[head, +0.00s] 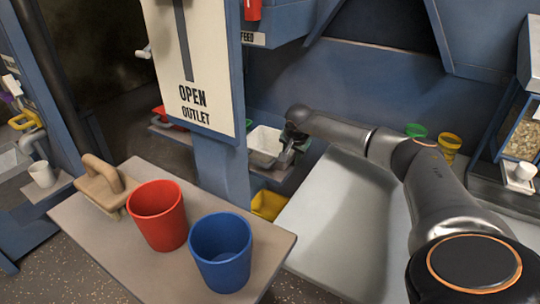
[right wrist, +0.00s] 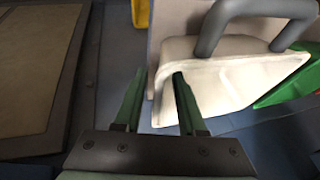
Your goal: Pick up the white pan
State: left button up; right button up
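The white pan (head: 264,140) sits on a small low shelf behind the sign post in the head view. In the right wrist view the white pan (right wrist: 232,78) fills the upper right, with a grey looped handle (right wrist: 252,14) at its top. My right gripper (head: 286,154) is at the pan's right side in the head view. In the right wrist view my right gripper (right wrist: 157,73) is open, with its two green fingers apart. The right finger overlaps the pan's edge and the left finger is beside it; contact cannot be told. My left gripper is not in view.
A red cup (head: 158,216) and a blue cup (head: 221,252) stand on the near table (head: 120,262), beside a tan handled block (head: 100,183). A yellow bin (head: 268,205) is below the pan. The post with the OPEN OUTLET sign (head: 195,70) stands left of the pan. A grey sloped surface (head: 335,225) lies below my right arm.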

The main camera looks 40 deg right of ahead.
jog(key=shift+c, duration=0.4)
grip_shut()
dwell(0.9)
